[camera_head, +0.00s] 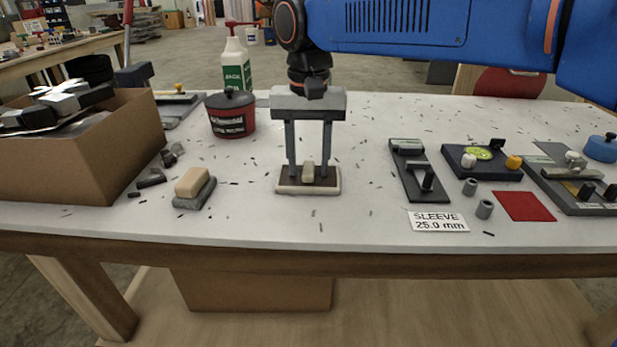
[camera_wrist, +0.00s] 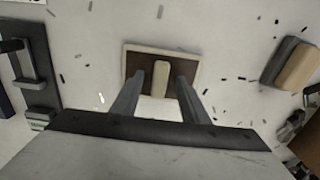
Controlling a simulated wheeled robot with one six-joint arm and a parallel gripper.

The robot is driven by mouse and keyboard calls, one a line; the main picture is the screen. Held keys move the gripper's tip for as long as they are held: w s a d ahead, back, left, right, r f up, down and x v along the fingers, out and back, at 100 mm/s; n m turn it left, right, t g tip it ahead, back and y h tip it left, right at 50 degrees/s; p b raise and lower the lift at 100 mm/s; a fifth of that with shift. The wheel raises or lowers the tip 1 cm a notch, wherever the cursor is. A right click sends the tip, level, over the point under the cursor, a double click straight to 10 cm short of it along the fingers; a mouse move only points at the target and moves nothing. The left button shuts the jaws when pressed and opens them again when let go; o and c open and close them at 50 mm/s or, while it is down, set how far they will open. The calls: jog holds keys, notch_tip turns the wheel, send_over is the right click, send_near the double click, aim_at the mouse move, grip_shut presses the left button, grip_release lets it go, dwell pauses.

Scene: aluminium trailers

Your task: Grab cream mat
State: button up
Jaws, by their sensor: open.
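The cream mat (camera_head: 308,190) lies on the white tabletop near the front middle, with a cream rim, a brown centre and a small upright cream block in its middle. It also shows in the wrist view (camera_wrist: 135,62). My gripper (camera_head: 308,172) points straight down over it and is open. Its two fingers stand on either side of the cream block, and gaps show between fingers and block in the wrist view (camera_wrist: 161,80). I cannot tell whether the fingertips touch the mat.
A cream-and-grey block (camera_head: 194,187) lies to the left, beside a cardboard box (camera_head: 75,160). A dark red tub (camera_head: 231,117) stands behind left. A black fixture (camera_head: 418,172) and a "SLEEVE 25.0 mm" label (camera_head: 438,221) are to the right. Small dark shavings are scattered over the table.

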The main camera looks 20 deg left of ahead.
grip_shut()
